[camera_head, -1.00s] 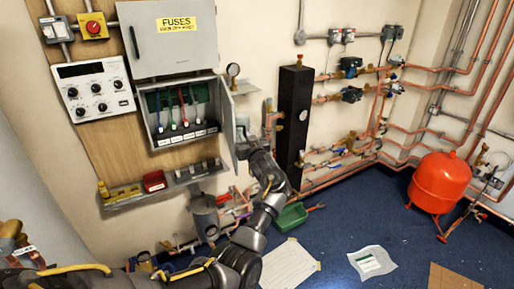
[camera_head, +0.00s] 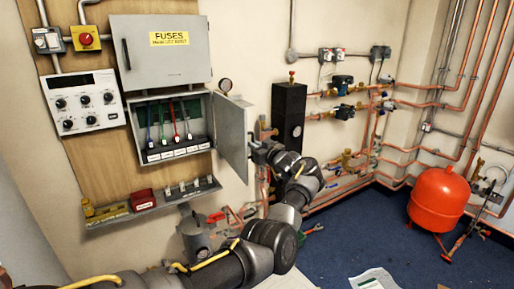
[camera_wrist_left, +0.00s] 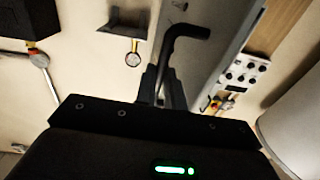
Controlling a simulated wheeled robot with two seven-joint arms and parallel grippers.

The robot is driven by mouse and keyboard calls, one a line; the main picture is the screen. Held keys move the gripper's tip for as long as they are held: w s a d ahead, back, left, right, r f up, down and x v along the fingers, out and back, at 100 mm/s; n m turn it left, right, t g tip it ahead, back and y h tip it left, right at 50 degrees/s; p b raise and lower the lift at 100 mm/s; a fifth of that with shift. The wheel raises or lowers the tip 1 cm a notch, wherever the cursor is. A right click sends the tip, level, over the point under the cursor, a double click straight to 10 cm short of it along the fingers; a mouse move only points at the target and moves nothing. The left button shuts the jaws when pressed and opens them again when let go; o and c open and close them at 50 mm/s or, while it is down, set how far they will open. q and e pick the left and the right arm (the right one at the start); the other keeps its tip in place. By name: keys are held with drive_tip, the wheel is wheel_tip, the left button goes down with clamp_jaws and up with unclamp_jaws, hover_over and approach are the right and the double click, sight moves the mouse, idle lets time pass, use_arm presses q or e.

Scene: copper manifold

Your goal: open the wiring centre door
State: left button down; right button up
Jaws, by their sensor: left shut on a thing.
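The wiring centre (camera_head: 138,125) is the grey wall box below the fuses cover, with coloured wires and a row of labelled terminals showing inside. Its grey door (camera_head: 232,135) stands open, swung out to the right on the box's right side. My left gripper (camera_head: 256,147) is at the door's free edge, its fingers small and partly hidden in the head view. In the left wrist view, the gripper (camera_wrist_left: 163,88) is shut on the black door handle (camera_wrist_left: 188,33), with the grey door panel (camera_wrist_left: 215,50) behind it. My right gripper is in neither view.
The closed fuses cover (camera_head: 165,62) is above the box, and a shelf (camera_head: 150,206) with small parts is below. A red tank (camera_head: 437,198) is on the floor at right.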

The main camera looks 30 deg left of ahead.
use_arm(q)
drive_tip(key=shift+a+r, duration=0.3)
drive_tip(key=shift+r, duration=0.2)
drive_tip(key=c, duration=1.7)
unclamp_jaws()
drive_tip(key=shift+a+f, duration=0.1)
drive_tip(key=shift+c, duration=0.2)
drive_tip(key=shift+o, duration=1.2)
drive_tip(key=shift+s+a+f, duration=0.1)
drive_tip(key=shift+a+f, duration=0.2)
drive_tip(key=b+v, duration=0.2)
drive_tip(key=v, duration=0.9)
drive_tip(key=shift+d, duration=0.25)
drive_tip(key=shift+f, duration=0.1)
